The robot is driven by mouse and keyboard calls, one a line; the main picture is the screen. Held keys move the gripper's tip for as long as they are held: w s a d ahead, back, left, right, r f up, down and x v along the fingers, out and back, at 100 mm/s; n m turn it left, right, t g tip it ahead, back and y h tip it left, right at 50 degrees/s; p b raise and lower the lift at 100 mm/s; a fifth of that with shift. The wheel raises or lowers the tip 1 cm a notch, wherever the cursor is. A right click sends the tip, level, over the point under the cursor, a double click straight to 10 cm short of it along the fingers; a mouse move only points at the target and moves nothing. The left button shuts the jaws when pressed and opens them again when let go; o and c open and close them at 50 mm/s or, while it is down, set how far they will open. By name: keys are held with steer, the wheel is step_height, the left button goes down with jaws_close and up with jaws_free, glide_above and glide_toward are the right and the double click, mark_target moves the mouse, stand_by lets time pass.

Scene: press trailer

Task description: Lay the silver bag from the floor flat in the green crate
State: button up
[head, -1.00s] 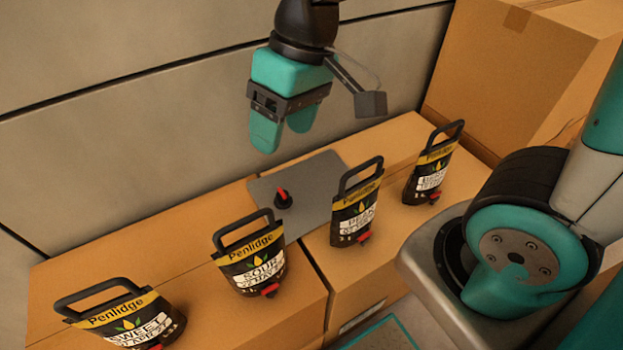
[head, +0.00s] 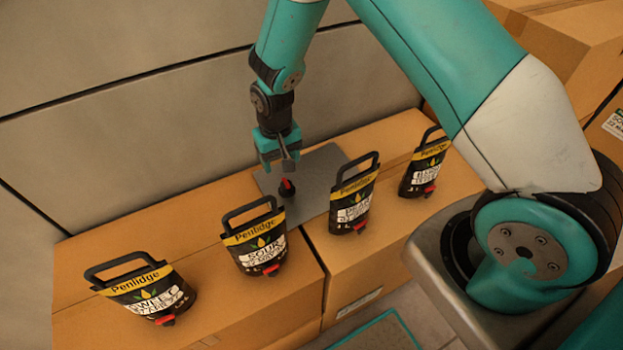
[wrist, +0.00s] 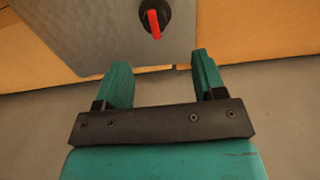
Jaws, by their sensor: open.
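The silver bag (head: 318,180) is a flat grey sheet with a black and red tap (head: 287,187). It lies on top of the cardboard boxes, against the wall, not on the floor. My gripper (head: 278,163) is open and empty above the bag's back left part, near the tap. In the wrist view the bag (wrist: 90,35) fills the upper left, with the tap beyond the open fingers (wrist: 160,68). A green-rimmed shape (head: 385,332), cut off by the bottom edge, may be the green crate; I cannot tell.
Black Penlidge pouches with handles stand in a row along the boxes' front: Sweet (head: 150,290), Sour (head: 257,240), another (head: 353,200) close right of the bag, and one (head: 425,168) farther right. A wall (head: 150,110) rises behind. More cardboard boxes (head: 560,45) stand at right.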

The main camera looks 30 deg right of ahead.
mark_target(286, 184)
step_height(286, 184, down, 4)
steer(key=shift+f+p, duration=0.15)
steer(key=shift+p, duration=0.15)
steer(key=f, duration=0.1)
steer(key=f+p, duration=0.1)
steer(key=f, duration=0.2)
steer(key=shift+s+d+f+p, duration=0.15)
steer(key=shift+s+d+p, duration=0.15)
steer(key=shift+s+d, duration=0.1)
steer(key=shift+a+f, duration=0.1)
steer(key=shift+f, duration=0.35)
steer(key=shift+c, duration=0.3)
steer(key=c, duration=1)
